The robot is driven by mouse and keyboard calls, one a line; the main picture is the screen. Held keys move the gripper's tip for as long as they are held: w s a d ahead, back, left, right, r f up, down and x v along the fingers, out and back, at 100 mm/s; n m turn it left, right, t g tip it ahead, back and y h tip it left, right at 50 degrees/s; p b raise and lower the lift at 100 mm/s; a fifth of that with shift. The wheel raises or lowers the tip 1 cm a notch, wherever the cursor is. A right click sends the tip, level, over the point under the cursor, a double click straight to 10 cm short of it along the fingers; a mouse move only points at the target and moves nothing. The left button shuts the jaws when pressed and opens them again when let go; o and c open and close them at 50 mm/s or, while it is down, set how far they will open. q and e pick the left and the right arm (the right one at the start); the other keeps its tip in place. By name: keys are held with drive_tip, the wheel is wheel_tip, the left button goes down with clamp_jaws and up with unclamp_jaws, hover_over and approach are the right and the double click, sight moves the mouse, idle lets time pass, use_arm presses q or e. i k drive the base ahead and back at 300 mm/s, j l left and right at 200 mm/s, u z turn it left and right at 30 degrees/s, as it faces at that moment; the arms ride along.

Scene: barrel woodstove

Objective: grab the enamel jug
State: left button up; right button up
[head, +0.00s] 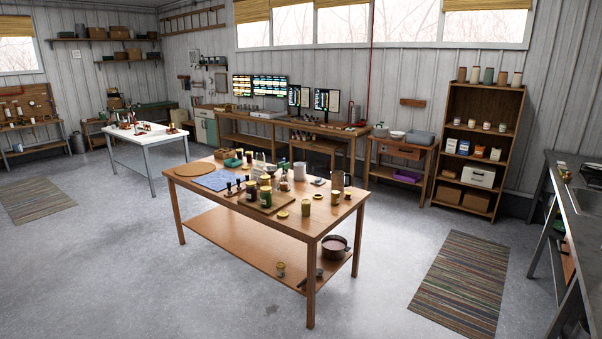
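No object is clearly recognisable as the enamel jug at this size. Small jars and bottles stand in front of the pale vessel. Neither of my grippers is in view.
A cutting board (270,204) with jars, a blue mat (217,180) and a round brown mat (194,170) crowd the tabletop. A pot (334,249) sits on its lower shelf. Open grey floor (130,265) surrounds the table; a striped rug (463,282) lies to its right.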

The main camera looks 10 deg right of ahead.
sight(300, 168)
drive_tip(key=i+l+z, duration=0.3)
drive_tip(key=i+z, duration=0.15)
drive_tip(key=i, duration=0.15)
drive_tip(key=i+l+z, duration=0.35)
drive_tip(key=i, duration=0.35)
drive_tip(key=i+z, duration=0.35)
drive_tip(key=i, duration=0.3)
drive_tip(key=i+z, duration=0.35)
drive_tip(key=i, duration=0.35)
drive_tip(key=i+u, duration=0.2)
drive_tip(key=i, duration=0.3)
drive_tip(key=i+l+u, duration=0.15)
drive_tip(key=i, duration=0.35)
drive_tip(key=i+l+u, duration=0.2)
drive_tip(key=i, duration=0.25)
drive_tip(key=i+l+u, duration=0.2)
drive_tip(key=i, duration=0.3)
drive_tip(key=i+l+u, duration=0.1)
drive_tip(key=i+u, duration=0.2)
drive_tip(key=u, duration=0.2)
drive_tip(key=i+l+u, duration=0.15)
drive_tip(key=u, duration=0.3)
drive_tip(key=i+l+u, duration=0.3)
drive_tip(key=u, duration=0.2)
drive_tip(key=i+l+u, duration=0.15)
drive_tip(key=l+u, duration=0.3)
drive_tip(key=i+l+u, duration=0.1)
drive_tip(key=l+u, duration=0.2)
drive_tip(key=u, duration=0.2)
